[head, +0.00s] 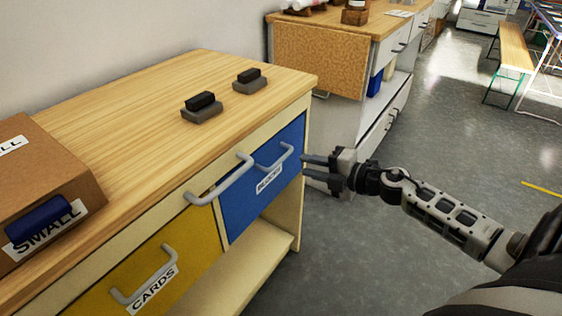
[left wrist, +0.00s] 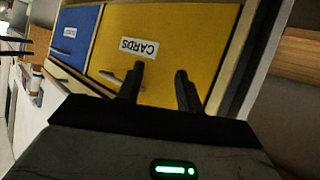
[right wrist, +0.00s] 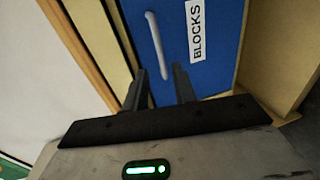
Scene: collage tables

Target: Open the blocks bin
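The blue blocks bin (head: 235,205) with the white BLOCKS label (head: 269,180) sits under the wooden tabletop, its front about flush with the cabinet. Its grey bar handle (head: 273,158) also shows in the right wrist view (right wrist: 157,45). My right gripper (head: 304,165) is open and empty, just right of the blue front. In the right wrist view its fingertips (right wrist: 158,75) are spread, with the handle beyond them; I see no contact. My left gripper (left wrist: 160,75) is open and empty before the yellow cards bin (left wrist: 185,45); it is outside the head view.
A larger grey handle (head: 218,182) sits above and left, on the cabinet's upper front. The tabletop (head: 150,105) holds two dark erasers (head: 203,106) and a cardboard box (head: 45,165). Another cabinet (head: 320,60) stands behind.

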